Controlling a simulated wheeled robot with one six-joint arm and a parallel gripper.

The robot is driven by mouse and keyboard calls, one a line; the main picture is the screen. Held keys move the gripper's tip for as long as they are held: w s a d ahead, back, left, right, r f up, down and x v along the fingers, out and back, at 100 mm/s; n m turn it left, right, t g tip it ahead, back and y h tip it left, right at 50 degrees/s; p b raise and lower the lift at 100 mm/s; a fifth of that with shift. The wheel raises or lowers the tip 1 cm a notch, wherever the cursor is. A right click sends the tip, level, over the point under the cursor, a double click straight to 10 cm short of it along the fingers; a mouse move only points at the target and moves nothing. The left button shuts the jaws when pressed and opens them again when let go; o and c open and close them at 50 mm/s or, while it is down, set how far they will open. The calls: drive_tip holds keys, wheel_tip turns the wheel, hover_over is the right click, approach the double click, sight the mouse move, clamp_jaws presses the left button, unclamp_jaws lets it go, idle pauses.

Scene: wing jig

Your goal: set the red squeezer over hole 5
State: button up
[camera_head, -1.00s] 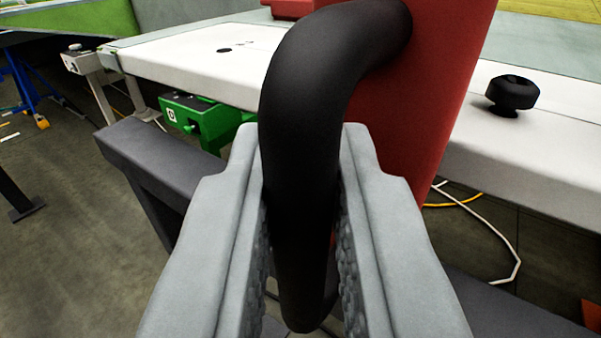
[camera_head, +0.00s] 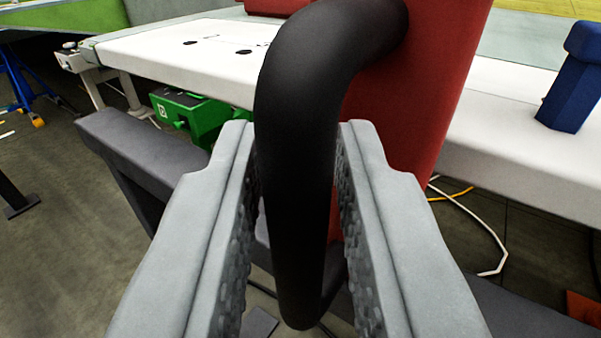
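The red squeezer (camera_head: 420,110) stands large in front of me, its body across the near edge of the white wing panel (camera_head: 190,70). A red part at the top (camera_head: 275,7) reaches over the panel. Its black curved handle (camera_head: 300,120) hangs between the two grey fingers of my gripper (camera_head: 300,140). Two dark holes (camera_head: 190,43) (camera_head: 243,51) show on the panel left of the squeezer. I cannot tell which is hole 5. The squeezer hides the panel behind it.
A blue block-like object (camera_head: 575,80) stands on the panel at right. A green box (camera_head: 190,112) is below the panel at left, near a dark grey beam (camera_head: 150,150). White and yellow cables (camera_head: 480,225) lie on the floor at right.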

drive_tip(key=s, duration=1.7)
drive_tip(key=shift+s+a, duration=0.2)
drive_tip(key=shift+a, duration=0.15)
drive_tip(key=s+r, duration=0.2)
drive_tip(key=s, duration=0.8)
drive_tip(key=s+r, duration=0.3)
drive_tip(key=s, duration=0.7)
drive_tip(key=shift+s+d+n+g+y, duration=0.15)
drive_tip(key=shift+d+n+g+y, duration=0.15)
drive_tip(key=shift+d, duration=0.1)
